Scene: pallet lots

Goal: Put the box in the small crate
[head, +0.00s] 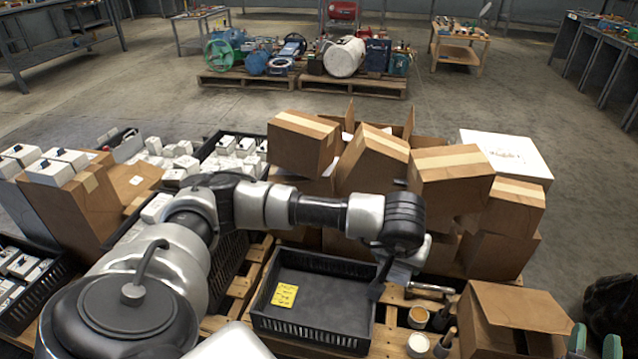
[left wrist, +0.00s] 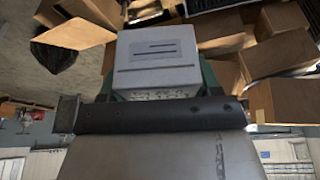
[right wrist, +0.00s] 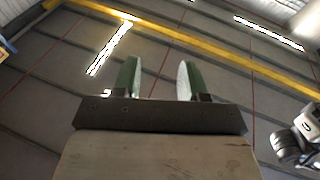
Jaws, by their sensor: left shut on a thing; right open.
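A white box (left wrist: 157,52) with dark lines on its face is between the green fingers of my left gripper (left wrist: 158,82), which is shut on it. In the head view my left arm reaches across from the left, its wrist at the right end of a black crate (head: 311,333); the held box cannot be made out there. This crate is open, empty and has a yellow label inside. My right gripper (head: 595,345) is open and empty at the lower right edge, its fingers pointing up. Its fingers also show in the right wrist view (right wrist: 160,80).
Cardboard boxes (head: 452,178) are piled behind the crate. Cans (head: 418,344) and an open cardboard box (head: 519,307) stand to its right. A crate of white boxes (head: 228,150) is behind left, another (head: 30,285) at far left. A black bag (head: 610,302) lies at right.

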